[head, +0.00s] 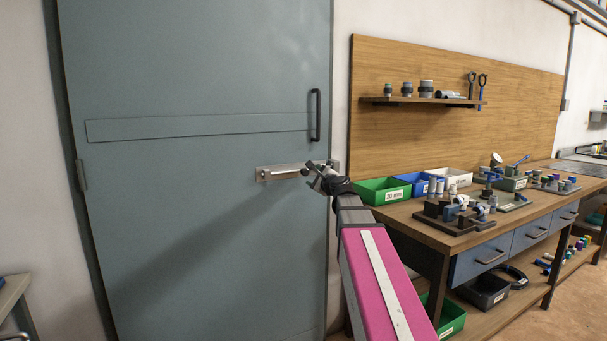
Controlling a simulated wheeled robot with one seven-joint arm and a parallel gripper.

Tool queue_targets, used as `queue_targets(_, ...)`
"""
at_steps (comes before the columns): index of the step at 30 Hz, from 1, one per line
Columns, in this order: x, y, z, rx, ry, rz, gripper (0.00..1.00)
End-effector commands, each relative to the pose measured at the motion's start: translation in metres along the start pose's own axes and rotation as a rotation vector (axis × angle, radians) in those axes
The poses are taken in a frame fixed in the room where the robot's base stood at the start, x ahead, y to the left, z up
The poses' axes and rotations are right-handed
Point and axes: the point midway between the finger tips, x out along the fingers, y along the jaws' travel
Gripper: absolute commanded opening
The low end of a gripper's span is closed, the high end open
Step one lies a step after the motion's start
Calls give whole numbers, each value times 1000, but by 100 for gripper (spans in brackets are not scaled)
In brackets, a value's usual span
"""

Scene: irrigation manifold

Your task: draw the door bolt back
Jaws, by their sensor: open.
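The door bolt (285,173) is a silver bar on a plate, lying level on the grey-blue door (200,220) near its right edge. My gripper (313,169) is at the bolt's right part, close to the door's edge. It is open. I cannot tell whether its fingers touch the bolt or are around its knob. The door is shut against the white wall.
A black pull handle (315,115) stands upright on the door above the bolt. A workbench (465,238) on the right carries a green bin (383,191), a blue bin, a white bin and several fittings. The floor in front of the door is not clearly seen.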

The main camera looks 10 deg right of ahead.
Motion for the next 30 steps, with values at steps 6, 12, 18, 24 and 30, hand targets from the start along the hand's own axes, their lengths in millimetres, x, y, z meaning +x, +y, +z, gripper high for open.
queue_targets(6,26,0,0,-3,-1,3,59)
queue_targets(12,61,0,-1,-4,-1,3,59)
queue_targets(18,93,0,0,-5,-1,4,59)
queue_targets(24,104,1,0,-5,0,3,59)
queue_targets(30,104,2,0,-5,0,3,59)
